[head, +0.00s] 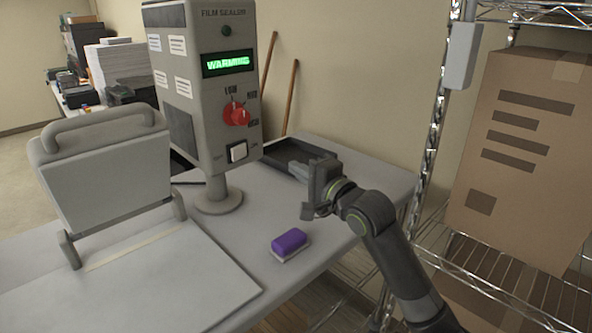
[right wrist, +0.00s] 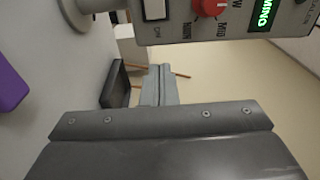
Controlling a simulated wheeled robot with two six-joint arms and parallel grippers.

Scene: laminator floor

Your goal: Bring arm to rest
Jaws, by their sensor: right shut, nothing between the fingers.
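My right arm (head: 385,240) comes in from the lower right in the head view. Its gripper (head: 302,172) is above the table near the dark tray, to the right of the film sealer. The right gripper is shut and holds nothing. In the right wrist view its closed fingers (right wrist: 159,86) point toward the wall, with the tray beside them. The film sealer (head: 205,100) stands on a round foot, its green display reading "WARMING" and its red knob on the front. My left gripper is not in view.
A purple sponge-like block (head: 289,241) lies on the table (head: 225,265) below the gripper. A dark tray (head: 325,152) lies at the table's back. A wire shelf (head: 500,285) with a cardboard box (head: 520,150) stands close right. A hinged grey press (head: 105,165) stands left.

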